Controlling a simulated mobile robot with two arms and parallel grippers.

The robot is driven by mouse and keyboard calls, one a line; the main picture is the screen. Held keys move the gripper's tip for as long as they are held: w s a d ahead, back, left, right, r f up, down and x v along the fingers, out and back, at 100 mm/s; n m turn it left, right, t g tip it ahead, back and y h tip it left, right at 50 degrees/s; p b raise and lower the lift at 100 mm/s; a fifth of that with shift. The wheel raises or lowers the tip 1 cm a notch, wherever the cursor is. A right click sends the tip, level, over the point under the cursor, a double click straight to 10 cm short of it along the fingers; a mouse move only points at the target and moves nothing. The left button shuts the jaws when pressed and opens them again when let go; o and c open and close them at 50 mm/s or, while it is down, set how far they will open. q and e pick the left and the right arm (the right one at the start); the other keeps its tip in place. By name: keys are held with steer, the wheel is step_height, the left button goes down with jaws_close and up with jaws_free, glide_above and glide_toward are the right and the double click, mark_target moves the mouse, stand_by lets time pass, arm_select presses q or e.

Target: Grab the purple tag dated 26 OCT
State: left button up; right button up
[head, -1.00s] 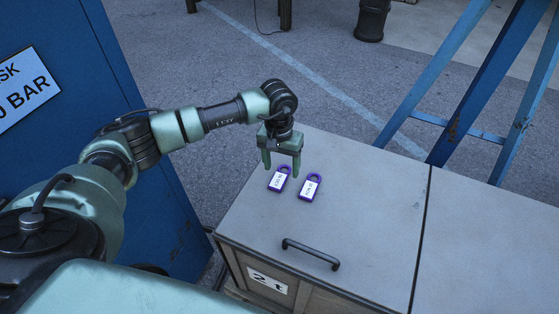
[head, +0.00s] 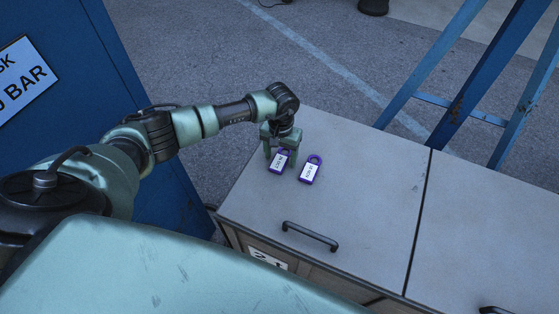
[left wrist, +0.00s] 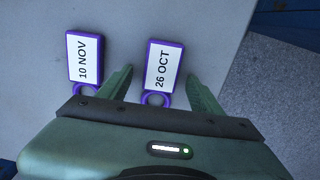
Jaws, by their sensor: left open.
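The purple tag dated 26 OCT (left wrist: 163,70) has a white label and a ring at one end. It lies flat on the grey cabinet top and is the left one of two tags in the head view (head: 278,162). The other purple tag, dated 10 NOV (left wrist: 85,58), lies beside it, on the right in the head view (head: 311,171). My left gripper (head: 280,161) is open, with its fingers on either side of the 26 OCT tag's ring end. In the left wrist view (left wrist: 158,77) the 10 NOV tag is outside the fingers. My right gripper is not in view.
The cabinet top (head: 375,200) is otherwise clear, with a dark handle (head: 310,236) at its front. A blue panel with a sign (head: 22,77) stands at the left. Blue metal struts (head: 470,90) rise behind the cabinet.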

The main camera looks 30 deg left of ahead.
arm_select(q)
steer(key=shift+c, duration=0.6)
steer(key=c, duration=1)
jaws_close()
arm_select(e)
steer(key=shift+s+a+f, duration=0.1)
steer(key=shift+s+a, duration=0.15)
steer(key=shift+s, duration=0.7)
